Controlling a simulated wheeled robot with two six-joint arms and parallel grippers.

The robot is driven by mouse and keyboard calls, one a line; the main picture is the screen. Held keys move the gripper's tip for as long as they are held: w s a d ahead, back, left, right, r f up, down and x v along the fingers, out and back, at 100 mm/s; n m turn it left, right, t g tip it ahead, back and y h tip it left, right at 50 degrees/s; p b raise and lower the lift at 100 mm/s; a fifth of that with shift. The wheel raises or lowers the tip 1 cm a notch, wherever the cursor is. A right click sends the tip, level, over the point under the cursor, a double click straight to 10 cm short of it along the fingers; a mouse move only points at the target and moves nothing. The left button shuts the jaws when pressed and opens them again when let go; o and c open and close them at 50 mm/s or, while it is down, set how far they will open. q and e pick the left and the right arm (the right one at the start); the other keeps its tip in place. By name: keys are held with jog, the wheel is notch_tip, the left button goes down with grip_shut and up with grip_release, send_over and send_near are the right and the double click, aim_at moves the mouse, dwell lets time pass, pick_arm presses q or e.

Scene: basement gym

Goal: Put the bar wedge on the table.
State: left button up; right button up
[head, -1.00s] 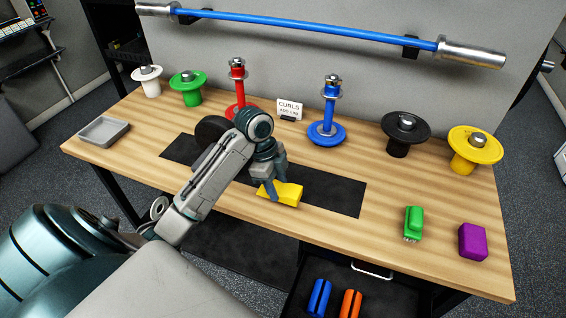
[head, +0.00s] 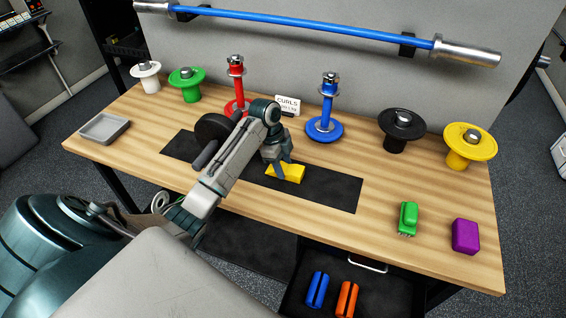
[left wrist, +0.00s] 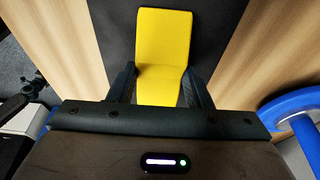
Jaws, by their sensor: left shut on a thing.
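The yellow bar wedge (head: 287,174) is at the black mat in the middle of the table (head: 235,215). My left gripper (head: 279,166) comes down on it from above and is shut on it. In the left wrist view the wedge (left wrist: 162,50) lies between the two dark fingers (left wrist: 160,90), its far part reaching out over the mat. I cannot tell whether the wedge's underside touches the mat. My right gripper is not in view.
Behind are red (head: 236,85) and blue (head: 325,122) plate posts, with black (head: 402,124) and yellow (head: 470,145) plate stands to the right. A green brush (head: 408,217) and purple block (head: 466,236) are front right. A grey tray (head: 104,130) is left. An open drawer (head: 375,290) is below.

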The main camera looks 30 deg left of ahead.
pick_arm(q)
jog(key=o, duration=1.1)
jog(key=shift+f, duration=0.15)
jog(key=shift+c, duration=0.2)
jog(key=b+v, duration=0.3)
jog(key=v, duration=0.4)
jog(key=shift+a+r, duration=0.1)
jog(key=shift+r, duration=0.3)
jog(key=p+v, duration=0.4)
jog(key=shift+r, duration=0.35)
